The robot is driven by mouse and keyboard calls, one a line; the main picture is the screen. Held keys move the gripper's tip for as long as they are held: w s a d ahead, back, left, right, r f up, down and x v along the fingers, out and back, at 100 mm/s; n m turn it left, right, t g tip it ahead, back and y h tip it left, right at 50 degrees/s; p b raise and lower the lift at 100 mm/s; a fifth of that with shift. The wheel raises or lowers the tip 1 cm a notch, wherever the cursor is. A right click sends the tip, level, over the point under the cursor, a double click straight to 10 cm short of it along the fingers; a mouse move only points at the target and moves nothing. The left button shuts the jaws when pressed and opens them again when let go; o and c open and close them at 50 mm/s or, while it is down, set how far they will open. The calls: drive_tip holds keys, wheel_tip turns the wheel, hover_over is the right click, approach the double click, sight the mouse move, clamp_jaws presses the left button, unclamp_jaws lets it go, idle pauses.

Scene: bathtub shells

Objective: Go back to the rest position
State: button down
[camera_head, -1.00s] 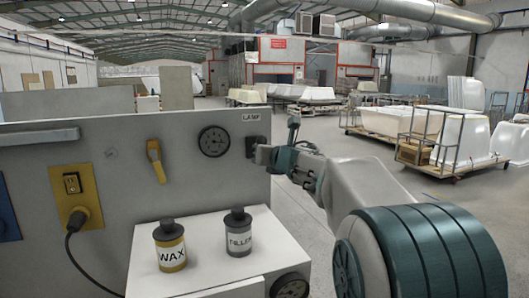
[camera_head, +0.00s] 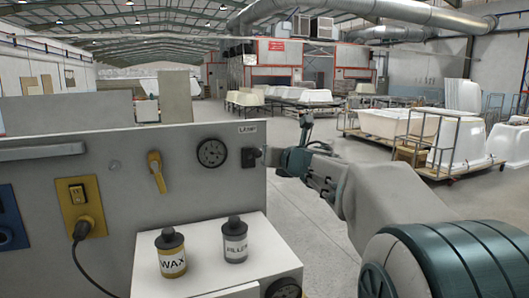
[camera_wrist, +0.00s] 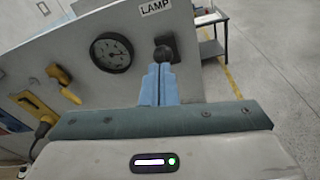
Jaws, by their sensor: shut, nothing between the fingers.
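My gripper (camera_head: 268,157) is at the right edge of the grey panel (camera_head: 120,135), close to the dark lamp switch (camera_head: 249,157) under the LAMP label. Its fingers are shut with nothing between them. In the wrist view the shut blue fingers (camera_wrist: 157,84) point at the switch (camera_wrist: 164,53), whose round dark knob shows just beyond the fingertips. In the head view a small gap shows between the fingertips and the switch.
A round gauge (camera_head: 211,153), a yellow handle (camera_head: 156,172) and a yellow socket with a plug (camera_head: 80,207) are on the panel. A WAX bottle (camera_head: 171,253) and a FILLER bottle (camera_head: 235,240) stand on a white box below. The floor to the right is open, with bathtub carts (camera_head: 430,140) farther back.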

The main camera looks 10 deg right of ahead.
drive_tip(key=s+d+f+m+g+h+b, duration=0.1)
drive_tip(key=s+d+f+m+g+h, duration=0.15)
drive_tip(key=s+f+m, duration=0.55)
drive_tip(key=s+d+f+m+g+h+b, duration=0.2)
drive_tip(key=s+f+m+h, duration=0.2)
drive_tip(key=s+m, duration=0.75)
drive_tip(key=s+a+f+m+g+y, duration=0.1)
drive_tip(key=s+a+f+m+g, duration=0.1)
drive_tip(key=s+f+m, duration=0.3)
drive_tip(key=s+a+f+m+g+y+b, duration=0.1)
drive_tip(key=s+a+f+m+g, duration=0.2)
drive_tip(key=s+f+m, duration=0.2)
drive_tip(key=s+a+f+m+g+y, duration=0.1)
drive_tip(key=s+a+f+m+g, duration=0.1)
drive_tip(key=s+f+m, duration=0.3)
wheel_tip(320, 180, down, 3)
drive_tip(key=shift+s+a+f+m+g, duration=0.15)
drive_tip(key=shift+s+a+m+g, duration=0.2)
drive_tip(key=shift+m, duration=0.4)
drive_tip(key=shift+w, duration=0.1)
